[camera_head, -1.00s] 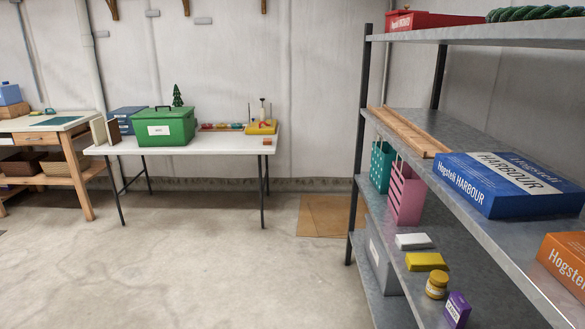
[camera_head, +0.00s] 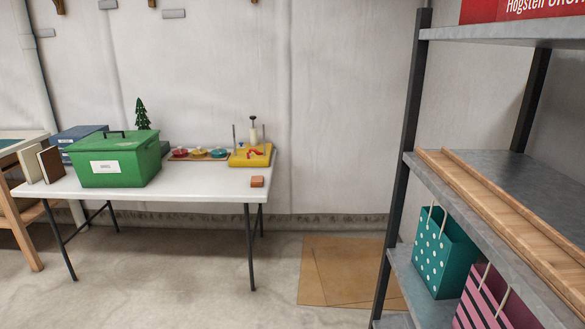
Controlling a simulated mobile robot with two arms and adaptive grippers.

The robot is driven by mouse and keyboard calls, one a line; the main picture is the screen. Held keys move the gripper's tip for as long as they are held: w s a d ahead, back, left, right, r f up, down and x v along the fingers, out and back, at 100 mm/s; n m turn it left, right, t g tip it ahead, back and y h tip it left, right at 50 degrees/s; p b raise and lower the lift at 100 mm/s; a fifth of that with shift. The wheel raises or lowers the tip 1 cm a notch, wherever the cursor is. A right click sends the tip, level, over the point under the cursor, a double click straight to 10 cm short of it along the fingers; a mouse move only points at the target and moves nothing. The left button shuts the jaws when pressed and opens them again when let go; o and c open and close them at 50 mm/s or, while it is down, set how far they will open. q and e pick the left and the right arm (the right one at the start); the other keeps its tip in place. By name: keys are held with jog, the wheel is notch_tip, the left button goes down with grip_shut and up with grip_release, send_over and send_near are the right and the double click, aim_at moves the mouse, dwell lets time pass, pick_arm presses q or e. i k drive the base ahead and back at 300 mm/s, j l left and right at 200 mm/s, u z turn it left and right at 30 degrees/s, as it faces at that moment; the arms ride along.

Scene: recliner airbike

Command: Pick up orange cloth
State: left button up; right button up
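A small orange-brown, block-shaped item (camera_head: 257,182) lies near the front right corner of the white folding table (camera_head: 185,193). It may be the folded orange cloth, but it is too small to tell for sure. It lies in front of a yellow item (camera_head: 250,156) and apart from it. Neither of my grippers is in view.
A green box (camera_head: 118,160), a blue box (camera_head: 80,135) and a small tree (camera_head: 142,115) stand on the table's left. A tray (camera_head: 198,159) holds small coloured items. A metal shelf unit (camera_head: 403,150) blocks the right. Flat brown sheets (camera_head: 345,272) lie on the otherwise clear floor.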

aim_at(257, 181)
jog(key=i+u, duration=0.1)
jog(key=i, duration=0.4)
jog(key=i+l, duration=0.1)
jog(key=i, duration=0.45)
jog(key=i+u, duration=0.15)
jog(key=i, duration=0.35)
jog(key=i+l+u, duration=0.1)
jog(key=i, duration=0.45)
jog(key=l, duration=0.1)
